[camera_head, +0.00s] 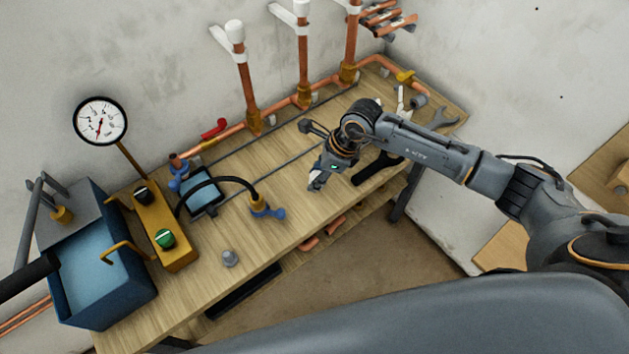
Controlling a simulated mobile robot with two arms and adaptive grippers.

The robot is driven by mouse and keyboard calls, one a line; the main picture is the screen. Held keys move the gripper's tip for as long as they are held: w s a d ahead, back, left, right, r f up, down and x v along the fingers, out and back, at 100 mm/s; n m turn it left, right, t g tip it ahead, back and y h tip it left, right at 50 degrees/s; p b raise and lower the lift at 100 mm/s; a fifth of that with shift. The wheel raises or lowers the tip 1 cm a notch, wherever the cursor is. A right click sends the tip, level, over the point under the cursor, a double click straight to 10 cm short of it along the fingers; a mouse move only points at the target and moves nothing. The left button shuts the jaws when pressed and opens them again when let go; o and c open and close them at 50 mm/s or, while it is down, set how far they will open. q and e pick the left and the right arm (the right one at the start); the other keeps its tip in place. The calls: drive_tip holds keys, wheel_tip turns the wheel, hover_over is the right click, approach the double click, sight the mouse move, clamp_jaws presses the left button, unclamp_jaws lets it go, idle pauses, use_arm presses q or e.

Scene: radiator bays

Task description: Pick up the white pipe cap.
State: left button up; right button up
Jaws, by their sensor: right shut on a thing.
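My right gripper (316,184) reaches in from the right over the middle of the wooden bench, its fingers pointing down and left. It is shut on a small pale piece at the fingertips, which looks like the white pipe cap; the fingers hide most of it. I cannot tell whether the piece touches the bench top. Other white caps sit on the upright copper pipes, one on the left pipe (235,32) and one on the middle pipe (302,8). My left gripper is not in view.
Bare wood lies left of my gripper.

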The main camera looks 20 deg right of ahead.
drive_tip(key=s+d+r+b, duration=0.1)
drive_tip(key=s+r, duration=1.1)
drive_tip(key=r, duration=0.1)
drive_tip(key=shift+s+r+b, duration=0.2)
drive_tip(key=shift+s+b, duration=0.1)
drive_tip(key=shift+b, duration=0.05)
idle(0.3)
